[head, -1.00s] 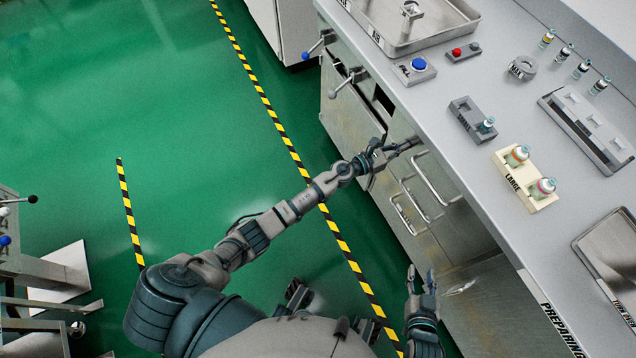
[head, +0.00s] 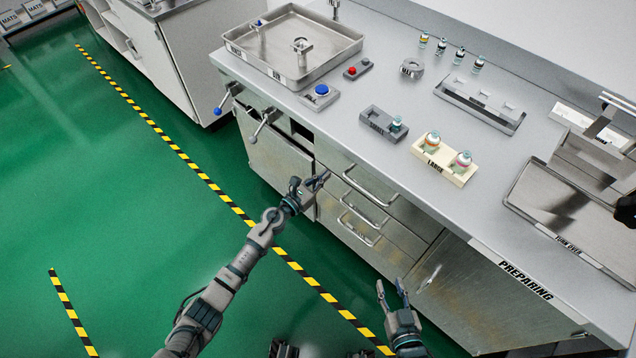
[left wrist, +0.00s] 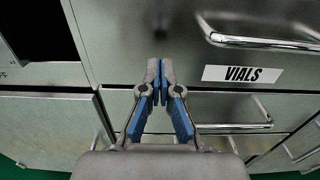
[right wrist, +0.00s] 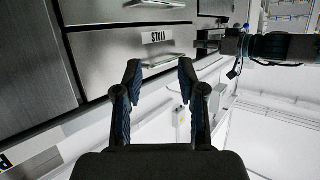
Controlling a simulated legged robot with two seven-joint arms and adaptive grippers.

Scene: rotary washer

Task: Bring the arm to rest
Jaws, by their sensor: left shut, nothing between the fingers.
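My left gripper (head: 316,181) is at the cabinet front, just left of the top drawer's handle in the head view. In the left wrist view its fingers (left wrist: 161,85) are together with nothing between them, in front of the metal drawer faces. My right gripper (head: 394,290) is low in front of the cabinet, its fingers apart and empty. In the right wrist view its fingers (right wrist: 158,85) are spread, with drawers behind.
The drawer cabinet has handles (head: 366,188) jutting out and a VIALS label (left wrist: 229,74). Lever handles (head: 265,124) stick out at left. Green floor (head: 130,200) is open at left.

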